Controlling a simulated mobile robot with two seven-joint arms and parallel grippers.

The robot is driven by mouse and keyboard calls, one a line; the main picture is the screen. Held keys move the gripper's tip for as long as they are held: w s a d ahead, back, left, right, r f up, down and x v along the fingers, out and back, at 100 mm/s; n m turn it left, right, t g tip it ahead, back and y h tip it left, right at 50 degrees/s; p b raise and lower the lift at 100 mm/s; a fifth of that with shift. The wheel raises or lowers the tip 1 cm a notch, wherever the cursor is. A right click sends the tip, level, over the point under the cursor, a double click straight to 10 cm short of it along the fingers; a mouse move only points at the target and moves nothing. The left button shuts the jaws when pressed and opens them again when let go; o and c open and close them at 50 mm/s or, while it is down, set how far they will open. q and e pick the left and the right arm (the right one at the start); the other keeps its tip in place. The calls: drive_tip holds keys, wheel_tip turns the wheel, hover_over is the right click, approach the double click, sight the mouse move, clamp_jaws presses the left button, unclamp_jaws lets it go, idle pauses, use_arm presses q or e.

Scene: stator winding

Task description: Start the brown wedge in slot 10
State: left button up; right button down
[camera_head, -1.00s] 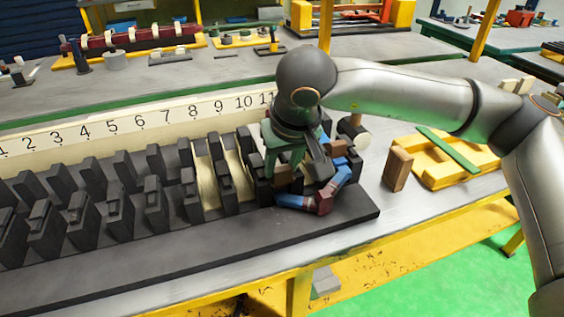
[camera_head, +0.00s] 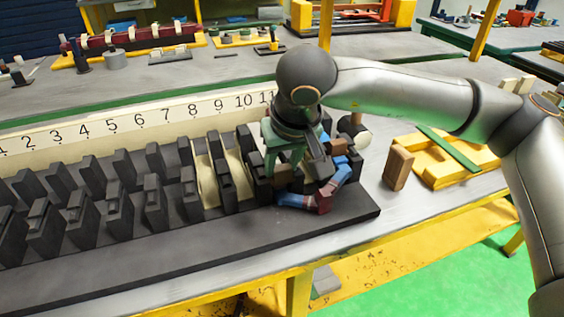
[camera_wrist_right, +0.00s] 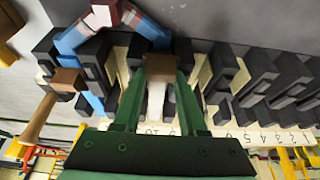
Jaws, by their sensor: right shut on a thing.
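My right gripper (camera_wrist_right: 157,68) has green fingers and is shut on the brown wedge (camera_wrist_right: 158,62). The wedge sits between the fingertips over the dark stator teeth, near the slot by the number 10 on the strip. Whether its end is inside the slot I cannot tell. In the head view the right gripper (camera_head: 284,165) stands at the right part of the dark stator (camera_head: 150,258), and a bit of brown shows by its fingers. A cream liner (camera_wrist_right: 158,103) shows between the fingers. My left gripper is not in view.
A brown block (camera_head: 397,168) and a yellow tray (camera_head: 431,170) with a green bar are further right. The numbered strip (camera_head: 140,120) runs behind the teeth.

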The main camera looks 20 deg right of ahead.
drive_tip(key=shift+w, duration=0.75)
drive_tip(key=shift+c, duration=2.3)
unclamp_jaws()
drive_tip(key=shift+o, duration=0.4)
drive_tip(key=shift+r, duration=0.3)
drive_tip(key=v, duration=1.2)
drive_tip(key=shift+p, duration=0.45)
